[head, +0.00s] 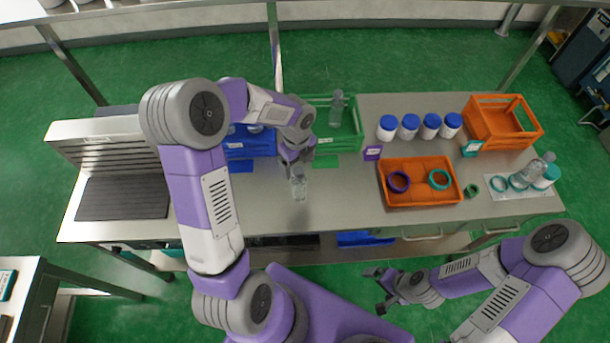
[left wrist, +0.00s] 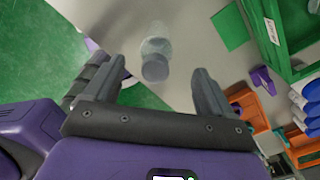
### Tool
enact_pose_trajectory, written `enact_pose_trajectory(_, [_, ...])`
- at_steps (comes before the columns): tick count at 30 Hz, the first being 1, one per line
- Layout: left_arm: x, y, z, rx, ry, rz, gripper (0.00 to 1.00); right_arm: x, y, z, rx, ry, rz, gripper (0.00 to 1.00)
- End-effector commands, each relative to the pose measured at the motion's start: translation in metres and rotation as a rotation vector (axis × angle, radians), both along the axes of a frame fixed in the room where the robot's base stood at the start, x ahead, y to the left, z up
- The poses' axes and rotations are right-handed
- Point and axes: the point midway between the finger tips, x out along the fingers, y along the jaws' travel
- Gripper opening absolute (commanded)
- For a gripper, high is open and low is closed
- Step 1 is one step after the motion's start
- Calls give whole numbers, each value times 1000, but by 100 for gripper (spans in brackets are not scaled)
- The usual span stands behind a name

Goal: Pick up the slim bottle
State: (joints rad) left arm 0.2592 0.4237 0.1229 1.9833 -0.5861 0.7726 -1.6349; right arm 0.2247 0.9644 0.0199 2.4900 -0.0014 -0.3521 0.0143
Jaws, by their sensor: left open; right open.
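A slim clear bottle (head: 299,187) stands on the steel table just below my left gripper (head: 291,165). In the left wrist view the bottle (left wrist: 155,50) lies between and beyond the fingertips of the left gripper (left wrist: 158,76). The left jaws are open, with a gap on both sides of the bottle in that view. I cannot tell whether the fingers are level with its top. Another clear bottle (head: 337,105) stands in the green crate (head: 357,125). My right gripper (head: 378,285) is open and empty in front of the table.
A blue bin (head: 238,148) sits behind my left arm. Several white jars with blue lids (head: 409,127) stand at the back. An orange tray (head: 420,201) holds a purple ring and a teal ring. An orange crate (head: 503,120) and a white mat (head: 497,188) are at right.

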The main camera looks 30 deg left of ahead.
Motion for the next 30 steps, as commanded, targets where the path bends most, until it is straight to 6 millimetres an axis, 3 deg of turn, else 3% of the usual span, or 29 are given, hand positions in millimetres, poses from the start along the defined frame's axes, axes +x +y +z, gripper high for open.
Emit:
enact_pose_trajectory(13, [3,-2,-59,0,3,-1,84,0,0,-1,0,1,0,100])
enact_pose_trajectory(23, [4,-2,-66,-1,1,1,84,0,0,-1,0,1,0,100])
enact_pose_trajectory(30, [4,-2,-66,-1,0,1,47,0,0,-1,0,1,0,100])
